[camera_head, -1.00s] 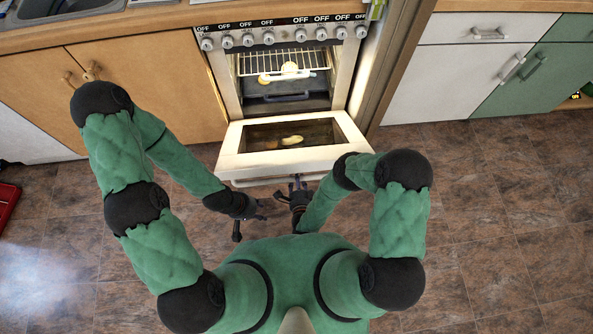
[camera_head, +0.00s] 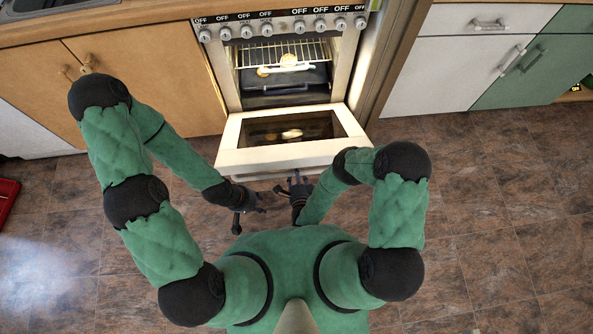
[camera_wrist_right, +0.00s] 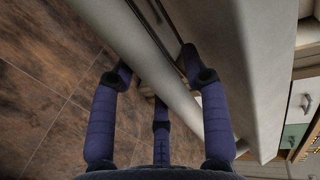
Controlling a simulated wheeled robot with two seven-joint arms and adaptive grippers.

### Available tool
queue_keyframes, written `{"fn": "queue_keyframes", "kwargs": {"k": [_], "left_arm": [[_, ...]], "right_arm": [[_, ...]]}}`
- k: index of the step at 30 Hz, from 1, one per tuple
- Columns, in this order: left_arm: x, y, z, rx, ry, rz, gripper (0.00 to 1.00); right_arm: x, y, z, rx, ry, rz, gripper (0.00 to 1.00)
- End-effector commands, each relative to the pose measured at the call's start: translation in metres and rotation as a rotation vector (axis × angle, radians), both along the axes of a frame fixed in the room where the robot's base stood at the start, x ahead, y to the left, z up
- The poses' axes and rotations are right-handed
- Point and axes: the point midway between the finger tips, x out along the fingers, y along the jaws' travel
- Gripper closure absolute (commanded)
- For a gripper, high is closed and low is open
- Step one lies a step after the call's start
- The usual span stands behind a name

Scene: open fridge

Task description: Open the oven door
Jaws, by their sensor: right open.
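The white oven door (camera_head: 240,160) is swung down and open, sloping out towards me. Its dark window shows in the middle, and the oven cavity (camera_head: 285,78) is lit behind it. My right gripper (camera_head: 297,178) is at the door's front edge. In the right wrist view its open fingers (camera_wrist_right: 158,68) are spread on both sides of a pale bar-like edge of the door (camera_wrist_right: 165,75); I cannot tell whether they touch it. My left gripper (camera_head: 256,210) is below the door's left front corner, empty, with its fingers apart.
Knobs (camera_head: 265,29) line the oven's top front. A rack (camera_head: 285,52) and food are inside the cavity. Wooden cabinets (camera_head: 150,75) stand left, white and green cabinets (camera_head: 450,80) right. The tiled floor (camera_head: 480,200) is clear on the right; a red object (camera_head: 8,198) lies far left.

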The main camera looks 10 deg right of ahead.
Motion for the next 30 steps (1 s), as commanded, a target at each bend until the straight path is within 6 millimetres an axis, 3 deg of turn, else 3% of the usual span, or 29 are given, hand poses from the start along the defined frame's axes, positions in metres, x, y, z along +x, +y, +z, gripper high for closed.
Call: {"fn": "queue_keyframes", "kwargs": {"k": [5, 24, 30], "left_arm": [[0.000, 0.000, 0.000, 0.000, 0.000, 0.000, 0.60], [0.000, 0.000, 0.000, 0.000, 0.000, 0.000, 0.60], [0.000, 0.000, 0.000, 0.000, 0.000, 0.000, 0.60]], "right_arm": [[0.001, 0.000, 0.009, 0.000, -0.002, 0.000, 0.54], [0.001, 0.001, 0.085, 0.000, -0.004, 0.003, 0.54], [0.001, 0.000, 0.097, 0.000, -0.002, 0.001, 0.54]]}}
